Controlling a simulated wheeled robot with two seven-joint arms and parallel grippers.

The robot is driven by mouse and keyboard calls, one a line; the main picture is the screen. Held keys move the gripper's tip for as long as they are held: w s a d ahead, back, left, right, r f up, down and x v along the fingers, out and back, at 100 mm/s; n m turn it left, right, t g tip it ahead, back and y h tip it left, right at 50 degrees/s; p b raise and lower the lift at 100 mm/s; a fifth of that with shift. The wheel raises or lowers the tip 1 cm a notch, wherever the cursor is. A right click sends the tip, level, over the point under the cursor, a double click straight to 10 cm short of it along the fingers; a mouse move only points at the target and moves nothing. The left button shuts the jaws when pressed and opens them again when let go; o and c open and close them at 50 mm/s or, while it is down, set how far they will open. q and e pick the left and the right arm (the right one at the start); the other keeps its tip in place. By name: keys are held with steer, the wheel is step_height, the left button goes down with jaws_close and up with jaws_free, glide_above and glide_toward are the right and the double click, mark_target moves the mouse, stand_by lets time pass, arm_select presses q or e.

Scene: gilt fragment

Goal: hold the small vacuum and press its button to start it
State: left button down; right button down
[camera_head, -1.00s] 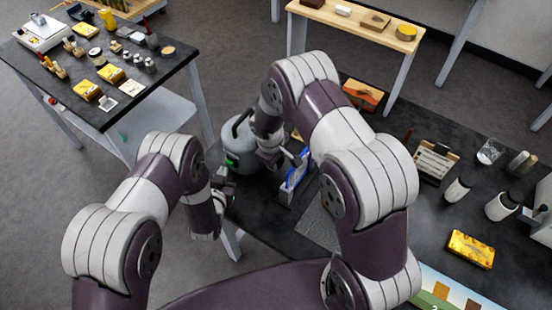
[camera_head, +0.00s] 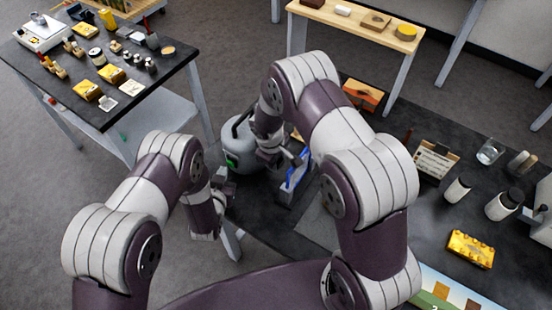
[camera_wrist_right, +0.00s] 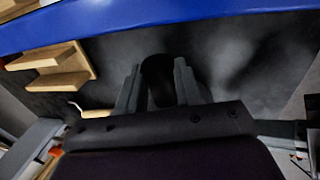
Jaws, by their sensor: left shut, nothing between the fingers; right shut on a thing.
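The small vacuum (camera_head: 243,160) is a grey rounded canister with a black handle, standing at the left end of the dark table. A green patch (camera_head: 231,160), apparently its button, shows on its near left side. My right gripper (camera_head: 268,156) is at the vacuum's right side, partly covered by its own wrist. In the right wrist view its fingers (camera_wrist_right: 158,88) are shut on a black rounded part, apparently the vacuum's handle. My left gripper (camera_head: 222,180) is shut and empty, just below the green patch and apart from it.
A blue-edged upright item (camera_head: 295,172) stands close to the right of my right gripper. Another table (camera_head: 90,75) stands at the left, across a floor gap.

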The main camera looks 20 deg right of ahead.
arm_select(q)
steer(key=shift+w+d, duration=0.1)
stand_by(0.3)
steer(key=shift+w+d, duration=0.2)
steer(key=shift+d, duration=0.05)
steer(key=shift+w+d, duration=0.1)
stand_by(0.4)
steer(key=shift+s+a, duration=0.4)
steer(key=shift+a, duration=0.1)
steer(key=s+a, duration=0.3)
steer(key=a, duration=0.1)
steer(key=shift+s+a, duration=0.3)
steer(key=shift+s, duration=0.1)
arm_select(e)
steer(key=c, duration=0.7)
jaws_free()
steer(key=shift+o, duration=0.2)
